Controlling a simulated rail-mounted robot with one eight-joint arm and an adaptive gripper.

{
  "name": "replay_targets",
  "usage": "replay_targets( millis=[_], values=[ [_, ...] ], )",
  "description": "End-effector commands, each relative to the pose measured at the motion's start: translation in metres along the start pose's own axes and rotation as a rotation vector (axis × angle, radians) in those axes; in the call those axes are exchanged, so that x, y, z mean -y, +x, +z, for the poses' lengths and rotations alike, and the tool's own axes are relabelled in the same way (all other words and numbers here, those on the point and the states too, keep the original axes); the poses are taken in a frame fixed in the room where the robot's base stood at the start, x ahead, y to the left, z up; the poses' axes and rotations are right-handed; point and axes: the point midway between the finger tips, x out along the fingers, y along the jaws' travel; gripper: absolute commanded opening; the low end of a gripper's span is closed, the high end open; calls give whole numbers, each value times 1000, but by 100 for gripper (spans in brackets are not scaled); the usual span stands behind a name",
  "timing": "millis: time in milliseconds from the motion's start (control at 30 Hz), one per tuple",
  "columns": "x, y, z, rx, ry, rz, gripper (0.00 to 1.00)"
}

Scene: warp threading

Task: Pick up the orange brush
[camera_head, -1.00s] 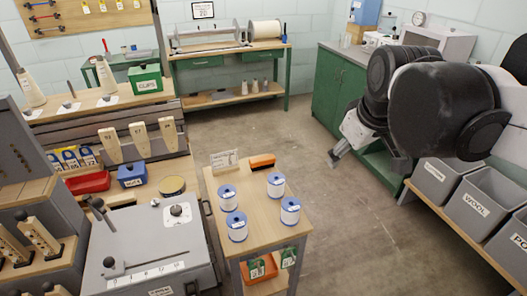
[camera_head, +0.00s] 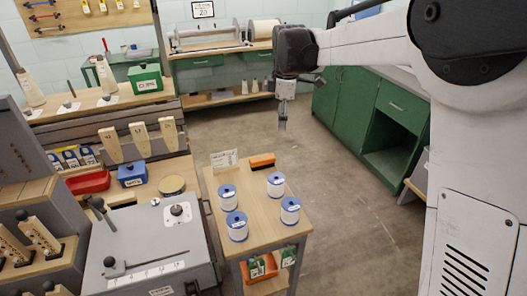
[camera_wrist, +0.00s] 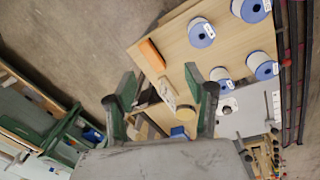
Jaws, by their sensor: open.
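An orange block-like object, which looks like the orange brush (camera_head: 262,161), lies at the back right edge of the small wooden table (camera_head: 240,183), behind the blue-and-white spools. It also shows in the wrist view (camera_wrist: 152,53), beside a white card and left of the spools. My gripper (camera_head: 282,124) hangs in the air beyond the table in the head view, apart from the brush. In the wrist view my gripper (camera_wrist: 168,90) has its two fingers spread with nothing held between them. The brush appears above the gap between the fingers there.
Several spools (camera_head: 237,227) stand on the table, and a card (camera_head: 224,159) stands left of the brush. An orange tray (camera_head: 262,268) is on the lower shelf. A grey machine (camera_head: 150,245) stands close at left. Open floor (camera_head: 350,200) lies right of the table.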

Motion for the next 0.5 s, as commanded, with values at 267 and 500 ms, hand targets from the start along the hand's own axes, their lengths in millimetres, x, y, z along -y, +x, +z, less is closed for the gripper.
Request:
replay_targets(
  millis=[267,500],
  values=[
    [-40,63,-44,9,-268,-86,49],
    [-52,93,-62,7,-392,-125,49]
  ],
)
